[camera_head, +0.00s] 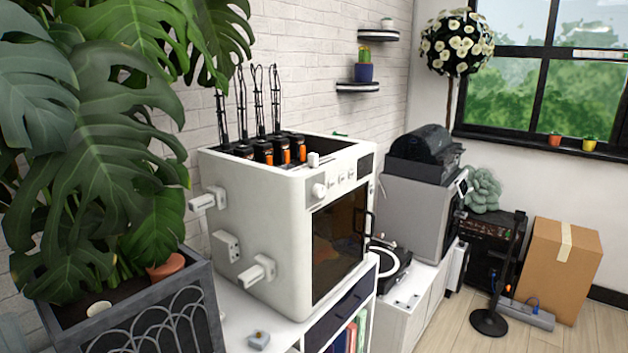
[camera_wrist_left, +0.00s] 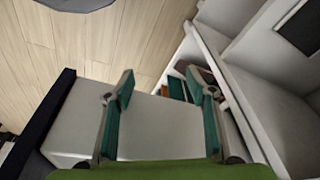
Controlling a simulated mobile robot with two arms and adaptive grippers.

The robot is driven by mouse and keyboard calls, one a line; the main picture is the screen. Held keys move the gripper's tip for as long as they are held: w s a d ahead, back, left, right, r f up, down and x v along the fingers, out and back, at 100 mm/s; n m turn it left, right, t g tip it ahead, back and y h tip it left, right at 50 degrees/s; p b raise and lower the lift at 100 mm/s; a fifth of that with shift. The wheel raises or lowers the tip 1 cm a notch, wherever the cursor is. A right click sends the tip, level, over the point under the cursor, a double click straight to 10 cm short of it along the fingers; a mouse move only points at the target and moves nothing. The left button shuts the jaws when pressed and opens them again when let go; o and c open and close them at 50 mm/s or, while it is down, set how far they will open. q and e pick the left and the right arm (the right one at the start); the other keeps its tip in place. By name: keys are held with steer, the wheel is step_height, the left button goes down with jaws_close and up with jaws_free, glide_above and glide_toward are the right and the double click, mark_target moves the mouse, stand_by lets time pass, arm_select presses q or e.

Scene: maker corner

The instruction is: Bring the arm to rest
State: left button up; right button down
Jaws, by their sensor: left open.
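My left gripper (camera_wrist_left: 158,78) shows in the left wrist view. Its two green-padded fingers are spread wide apart, with nothing held between them. Beyond the fingertips are the pale wood floor (camera_wrist_left: 100,35) and a white shelf unit (camera_wrist_left: 235,80) with some items in it. The head view shows neither gripper clearly. My right gripper is not in view.
In the head view, a white 3D-printer-like machine (camera_head: 255,210) stands on a white cabinet (camera_head: 240,315). A large leafy plant (camera_head: 90,130) in a grey planter (camera_head: 150,305) fills the left. A cardboard box (camera_head: 545,265) is at right. Some floor is clear.

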arm_select(q)
steer(key=s+a+f+g+b, duration=0.15)
steer(key=s+f, duration=0.25)
steer(key=f, duration=0.8)
steer(key=s+f+t+b, duration=0.1)
steer(key=s+f+b, duration=0.25)
steer(key=f, duration=0.85)
steer(key=s+a+f+g+b, duration=0.1)
steer(key=s+a+f, duration=0.1)
steer(key=s+f, duration=0.8)
steer(key=s, duration=0.2)
steer(key=shift+s+f+b, duration=0.3)
steer(key=shift+s+f, duration=0.05)
steer(key=shift+s, duration=0.05)
